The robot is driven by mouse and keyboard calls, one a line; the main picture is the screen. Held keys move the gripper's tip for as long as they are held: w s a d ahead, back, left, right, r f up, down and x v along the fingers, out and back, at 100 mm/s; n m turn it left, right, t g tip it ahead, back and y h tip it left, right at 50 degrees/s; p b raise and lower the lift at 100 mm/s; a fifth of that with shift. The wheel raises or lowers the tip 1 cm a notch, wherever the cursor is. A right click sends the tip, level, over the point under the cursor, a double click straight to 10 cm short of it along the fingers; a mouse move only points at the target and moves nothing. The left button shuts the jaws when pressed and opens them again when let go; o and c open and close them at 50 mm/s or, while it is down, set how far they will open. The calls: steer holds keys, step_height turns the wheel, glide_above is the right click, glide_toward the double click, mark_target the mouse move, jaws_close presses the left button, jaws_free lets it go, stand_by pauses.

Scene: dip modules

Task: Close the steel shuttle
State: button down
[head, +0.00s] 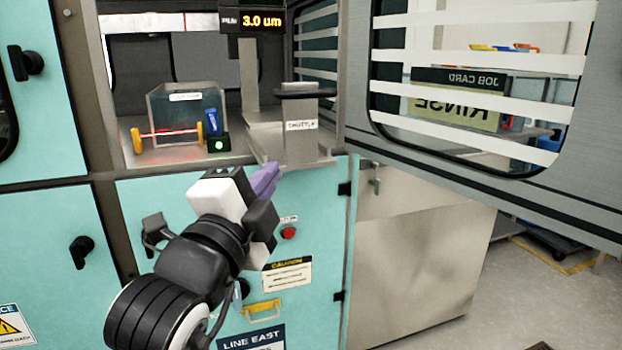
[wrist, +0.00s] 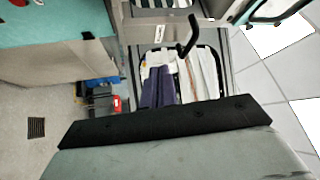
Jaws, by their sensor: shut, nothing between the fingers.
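The steel shuttle (head: 300,146) stands at the right side of the cabinet opening. Its upright front plate carries a SHUTTLE label and a dark bar handle (head: 306,94) at the top. In the wrist view the label and the dark handle (wrist: 188,36) show near the top middle. My gripper (head: 267,180) has purple fingers, held together and empty, in front of the cabinet, below and left of the shuttle plate. The fingers (wrist: 158,88) also show in the wrist view, apart from the handle. I cannot tell the exact gap to the shuttle.
A clear box (head: 186,115) and a red bar with yellow ends (head: 168,135) sit inside the opening, left of the shuttle. A slatted window door (head: 470,190) swings out at the right. A red button (head: 289,233) and caution label are on the teal front below.

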steer(key=d+f+m+g+h, duration=0.1)
steer(key=d+f+m+g, duration=0.3)
steer(key=p, duration=1.1)
glide_toward(331, 165)
steer(key=s+d, duration=0.1)
steer(key=d, duration=0.1)
steer(key=w, duration=0.2)
steer(key=w+p, duration=0.1)
steer(key=w, duration=0.2)
steer(key=shift+w+d+f, duration=0.1)
steer(key=shift+d+f, duration=0.05)
steer(key=shift+d, duration=0.05)
steer(key=shift+w+a+f, duration=0.1)
steer(key=shift+w, duration=0.25)
